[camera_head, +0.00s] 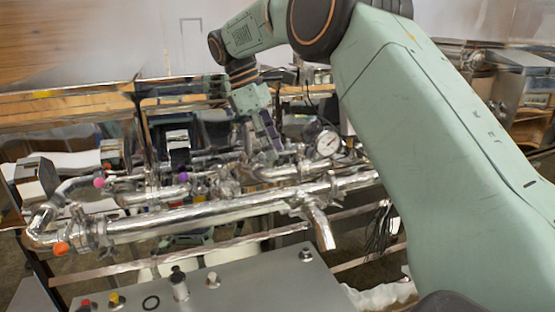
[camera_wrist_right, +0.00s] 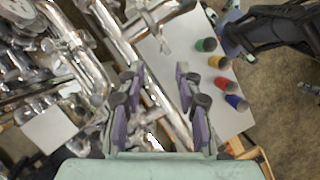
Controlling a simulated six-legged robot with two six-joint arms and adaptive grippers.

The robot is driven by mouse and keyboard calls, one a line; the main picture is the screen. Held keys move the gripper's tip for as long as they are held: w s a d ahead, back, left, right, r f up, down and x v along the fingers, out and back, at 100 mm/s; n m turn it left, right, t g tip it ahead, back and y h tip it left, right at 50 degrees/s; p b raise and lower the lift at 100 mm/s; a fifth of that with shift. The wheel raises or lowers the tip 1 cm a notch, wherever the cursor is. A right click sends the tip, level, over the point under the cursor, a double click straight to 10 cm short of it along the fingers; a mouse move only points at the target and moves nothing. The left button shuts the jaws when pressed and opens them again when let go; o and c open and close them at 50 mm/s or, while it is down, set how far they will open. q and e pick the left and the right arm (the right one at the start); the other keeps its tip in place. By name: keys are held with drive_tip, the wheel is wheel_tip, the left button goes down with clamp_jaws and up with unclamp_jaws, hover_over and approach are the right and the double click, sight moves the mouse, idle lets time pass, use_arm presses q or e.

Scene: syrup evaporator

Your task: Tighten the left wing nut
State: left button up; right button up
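A long shiny steel pipe (camera_head: 200,213) crosses the head view, with a clamp (camera_head: 92,232) at its left end. A small wing-shaped piece (camera_head: 107,253) under that clamp looks like the left wing nut, but it is too small to be certain. My right gripper (camera_head: 268,145) hangs above the pipework, right of and apart from that clamp. The right wrist view shows the right gripper (camera_wrist_right: 157,75) open, its purple-padded fingers wide apart over the pipes and holding nothing. My left gripper is not seen in the head view.
A pressure gauge (camera_head: 327,143) stands just right of my right gripper. A second clamp with a spout (camera_head: 318,222) is on the pipe. A grey panel (camera_head: 240,285) with knobs lies in front. Colored caps, including a green one (camera_wrist_right: 206,44), show in the wrist view.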

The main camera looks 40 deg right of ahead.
wheel_tip(320, 180, up, 2)
drive_tip(key=s+d+y, duration=0.1)
drive_tip(key=s+d, duration=0.1)
drive_tip(key=d, duration=0.1)
drive_tip(key=t+y, duration=0.2)
drive_tip(key=t, duration=0.1)
hover_over(294, 203)
drive_tip(key=f, duration=0.5)
drive_tip(key=w+f, duration=0.1)
drive_tip(key=f, duration=0.1)
drive_tip(key=shift+f+b, duration=0.2)
drive_tip(key=shift+b, duration=0.1)
drive_tip(key=f, duration=0.3)
drive_tip(key=s+f, duration=0.1)
drive_tip(key=shift+d+f+p, duration=0.35)
drive_tip(key=shift+f, duration=0.05)
drive_tip(key=shift+w+f, duration=0.15)
drive_tip(key=shift+f, duration=0.4)
drive_tip(key=shift+w+a+f, duration=0.1)
drive_tip(key=shift+w+a, duration=0.2)
drive_tip(key=shift+a, duration=0.05)
drive_tip(key=shift+s+d, duration=0.3)
drive_tip(key=shift+s, duration=0.05)
drive_tip(key=c, duration=0.5)
drive_tip(key=shift+w+a, duration=0.15)
drive_tip(key=shift+w, duration=0.05)
clamp_jaws()
